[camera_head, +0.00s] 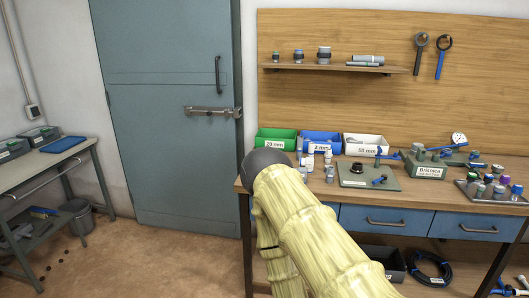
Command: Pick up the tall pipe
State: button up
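My arm, in a pale yellow sleeve, rises from the bottom and ends in view at a dark rounded part by the workbench's left end. My gripper is not in view. I cannot tell for sure which thing is the tall pipe. Several small white and grey cylinders (310,161) stand on the workbench (408,193) just right of my arm.
Green (276,140), blue (321,140) and white (366,144) bins line the bench's back. A grey-green plate with a fitting (367,177) and a tray of colored caps (492,190) are to the right. A blue door (165,150) and open floor (140,262) are left.

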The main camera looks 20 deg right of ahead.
aim_at(300, 138)
jog(key=u, duration=0.3)
jog(key=i, duration=1.35)
jog(key=z, duration=0.55)
